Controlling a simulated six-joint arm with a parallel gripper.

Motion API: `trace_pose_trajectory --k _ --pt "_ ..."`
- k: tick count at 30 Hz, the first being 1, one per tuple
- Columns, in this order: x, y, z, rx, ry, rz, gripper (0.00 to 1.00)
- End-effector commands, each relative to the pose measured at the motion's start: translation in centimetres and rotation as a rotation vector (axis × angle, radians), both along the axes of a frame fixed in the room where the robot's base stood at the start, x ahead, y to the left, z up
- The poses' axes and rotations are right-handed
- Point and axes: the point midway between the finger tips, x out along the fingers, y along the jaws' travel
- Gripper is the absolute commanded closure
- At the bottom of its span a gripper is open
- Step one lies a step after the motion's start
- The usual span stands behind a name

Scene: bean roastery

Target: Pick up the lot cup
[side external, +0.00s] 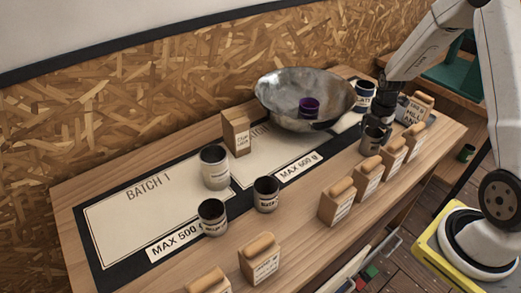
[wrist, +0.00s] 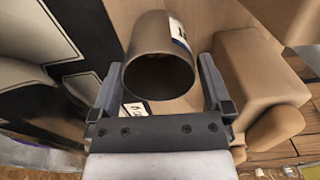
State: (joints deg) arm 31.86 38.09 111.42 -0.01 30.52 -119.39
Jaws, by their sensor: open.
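A dark grey cup (side external: 372,141) stands on the bench at the right, right under my gripper (side external: 378,122). In the wrist view the cup (wrist: 158,50) shows its open mouth and part of a white and blue label. My gripper (wrist: 163,92) is open, with one finger on each side of the cup; I cannot tell whether they touch it. The label is too cut off to read, so I cannot confirm it is the lot cup. Other labelled cups stand on the bench: a white-grey one (side external: 214,168), two dark ones (side external: 211,218) (side external: 266,195) and one behind the gripper (side external: 364,97).
A metal bowl (side external: 275,97) holding a purple-rimmed item (side external: 309,106) stands behind, to the left of my gripper. Tan bags (side external: 338,202) line the front edge; one bag (wrist: 262,75) is close by my right finger. The BATCH 1 mat (side external: 135,215) is mostly clear at left.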

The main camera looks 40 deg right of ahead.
Motion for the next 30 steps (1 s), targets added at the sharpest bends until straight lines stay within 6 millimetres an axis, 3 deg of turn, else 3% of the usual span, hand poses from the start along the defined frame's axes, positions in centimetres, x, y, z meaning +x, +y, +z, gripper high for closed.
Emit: trace_pose_trajectory --k 11,28,30 --pt "0.1 0.0 -3.4 -0.001 -0.001 0.000 0.00" --pt "0.1 0.0 -3.5 -0.001 -0.002 0.000 0.00" --pt "0.1 0.0 -3.5 -0.001 -0.002 0.000 0.22"
